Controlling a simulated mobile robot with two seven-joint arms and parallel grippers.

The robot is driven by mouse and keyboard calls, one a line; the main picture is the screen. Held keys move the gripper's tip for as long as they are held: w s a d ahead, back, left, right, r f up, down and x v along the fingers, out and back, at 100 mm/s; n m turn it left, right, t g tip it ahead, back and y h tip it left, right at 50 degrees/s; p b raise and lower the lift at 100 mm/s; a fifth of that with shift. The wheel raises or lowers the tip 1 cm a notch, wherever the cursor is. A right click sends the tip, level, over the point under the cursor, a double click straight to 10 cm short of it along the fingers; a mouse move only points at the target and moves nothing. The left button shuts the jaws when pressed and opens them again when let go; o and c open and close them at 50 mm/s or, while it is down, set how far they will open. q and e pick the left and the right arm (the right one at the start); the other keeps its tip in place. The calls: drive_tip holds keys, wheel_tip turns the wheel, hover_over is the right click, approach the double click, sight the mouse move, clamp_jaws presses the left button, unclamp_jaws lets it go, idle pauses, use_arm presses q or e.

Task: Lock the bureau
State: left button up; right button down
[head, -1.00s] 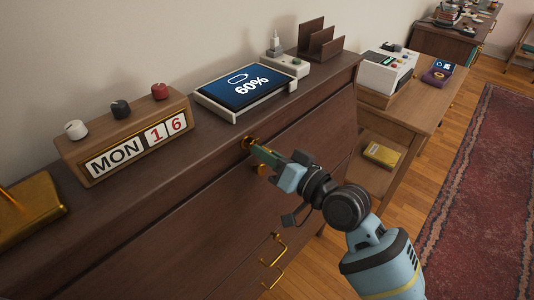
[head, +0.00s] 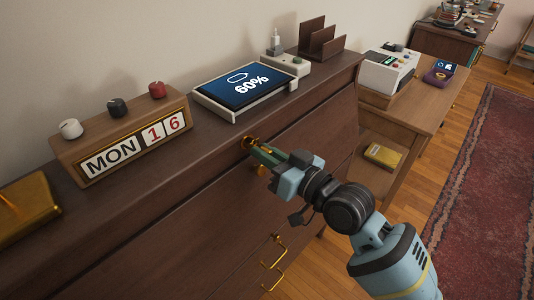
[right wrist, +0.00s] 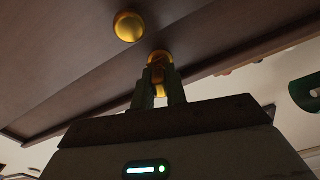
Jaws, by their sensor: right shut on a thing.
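The dark wooden bureau (head: 215,205) fills the left and middle of the head view, its front panel looking closed. A brass keyhole fitting (head: 248,143) sits high on that front. My right gripper (head: 261,152) is at this fitting, its fingers shut on a small brass piece that looks like a key (right wrist: 158,75). The fingers hide most of the key, and I cannot tell how deep it sits or its exact angle. A round brass knob (right wrist: 128,26) is close beside the fingers in the right wrist view. My left gripper is out of view.
On the bureau top are a block calendar (head: 130,150), a tablet (head: 250,85), a brass box (head: 25,208) and a letter rack (head: 322,40). Brass handles (head: 273,265) stick out lower on the front. A side table (head: 420,105) stands to the right.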

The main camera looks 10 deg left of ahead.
drive_tip(key=shift+f, duration=0.5)
drive_tip(key=n, duration=0.2)
drive_tip(key=shift+w+d+n, duration=0.1)
drive_tip(key=shift+n, duration=0.6)
drive_tip(key=c, duration=1.8)
unclamp_jaws()
drive_tip(key=o, duration=0.5)
drive_tip(key=shift+w+r, duration=0.15)
drive_tip(key=shift+c, duration=0.2)
drive_tip(key=shift+r, duration=0.15)
drive_tip(key=o, duration=0.4)
